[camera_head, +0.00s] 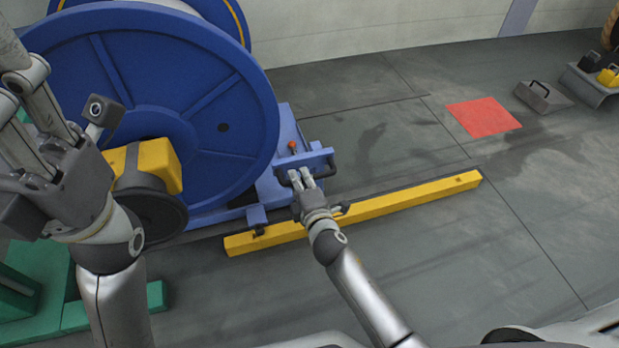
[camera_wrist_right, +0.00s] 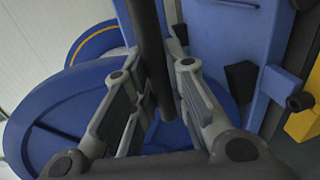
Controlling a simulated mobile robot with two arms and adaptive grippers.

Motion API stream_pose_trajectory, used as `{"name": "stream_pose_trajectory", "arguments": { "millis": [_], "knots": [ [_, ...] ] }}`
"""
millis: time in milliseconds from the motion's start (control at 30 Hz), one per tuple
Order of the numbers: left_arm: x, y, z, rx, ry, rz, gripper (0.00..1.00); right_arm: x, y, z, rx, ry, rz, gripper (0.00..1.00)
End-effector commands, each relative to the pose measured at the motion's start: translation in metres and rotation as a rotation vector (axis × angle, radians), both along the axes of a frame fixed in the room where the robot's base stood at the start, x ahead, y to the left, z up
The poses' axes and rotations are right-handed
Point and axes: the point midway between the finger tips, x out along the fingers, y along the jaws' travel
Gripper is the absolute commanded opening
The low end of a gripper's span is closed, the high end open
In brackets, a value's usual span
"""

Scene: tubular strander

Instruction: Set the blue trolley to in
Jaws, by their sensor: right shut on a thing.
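The blue trolley (camera_head: 282,182) stands left of centre in the head view, under a large blue reel (camera_head: 150,95). A dark handle bar (camera_head: 327,165) runs along its near right end, beside a small orange-red knob (camera_head: 292,145). My right gripper (camera_head: 301,178) is shut on the handle. In the right wrist view the dark handle bar (camera_wrist_right: 150,50) passes between my right gripper's fingers (camera_wrist_right: 160,105). My left gripper (camera_head: 40,195) is at the left edge, in front of the reel; its fingertips are not clear.
A yellow rail (camera_head: 400,203) lies on the floor beside the trolley. A yellow block (camera_head: 158,165) is near my left arm. Green framework (camera_head: 35,290) is at lower left. A red floor patch (camera_head: 484,117) and a grey wedge (camera_head: 543,96) are at upper right. The floor between is open.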

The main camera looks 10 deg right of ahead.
Motion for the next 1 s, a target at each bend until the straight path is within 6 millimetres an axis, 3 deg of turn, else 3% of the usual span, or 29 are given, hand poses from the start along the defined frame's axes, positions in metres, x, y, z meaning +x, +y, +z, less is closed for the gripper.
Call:
{"name": "stream_pose_trajectory", "arguments": {
  "millis": [33, 433, 467, 600, 1000],
  "knots": [
    [-0.0003, 0.0002, 0.0003, -0.002, -0.002, 0.0, 0.4, 0.0036, -0.0088, 0.0023, -0.01, -0.004, -0.018, 0.0],
    [-0.001, 0.0004, 0.0021, -0.003, -0.006, -0.001, 0.4, 0.0035, -0.0076, 0.0027, -0.012, -0.004, -0.019, 0.0],
    [-0.001, 0.0004, 0.0021, -0.003, -0.006, -0.001, 0.4, 0.0035, -0.0077, 0.0026, -0.012, -0.004, -0.019, 0.19],
    [-0.0011, 0.0005, 0.002, -0.003, -0.005, -0.001, 0.4, 0.0026, -0.0058, 0.0018, -0.009, -0.003, -0.015, 0.37],
    [0.0011, 0.0002, -0.0008, 0.004, 0.006, 0.003, 0.4, -0.0036, -0.0029, 0.0003, -0.004, 0.001, -0.01, 0.37]
  ]
}}
